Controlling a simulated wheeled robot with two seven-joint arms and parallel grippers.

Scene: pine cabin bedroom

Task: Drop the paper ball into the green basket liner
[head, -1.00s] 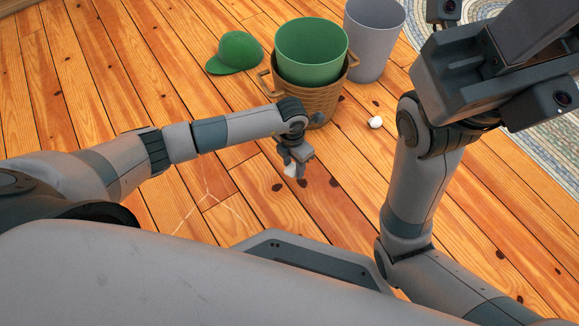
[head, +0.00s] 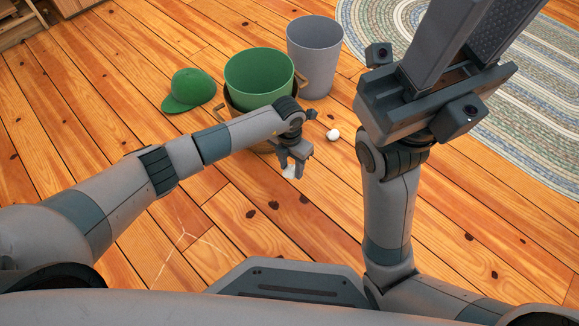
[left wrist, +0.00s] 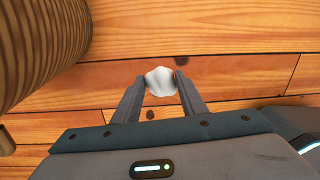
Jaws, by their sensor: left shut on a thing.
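My left gripper (head: 291,168) is shut on a white crumpled paper ball (head: 288,172). In the left wrist view the paper ball (left wrist: 160,82) sits between the two fingertips, over the floorboards. The green basket liner (head: 259,80) is open-topped and sits in a brown wicker basket (head: 232,105), beyond my left gripper. My left forearm and wrist hide part of the basket's front. The basket's ribbed side (left wrist: 40,45) shows at the left of the left wrist view. My right gripper (head: 485,30) is raised at the upper right, its finger gap unclear.
A second small white ball (head: 333,134) lies on the floor right of the basket. A grey bin (head: 315,60) stands behind the basket, and a green cap (head: 190,90) lies to its left. A braided rug (head: 500,120) covers the right. Bare floor lies in front.

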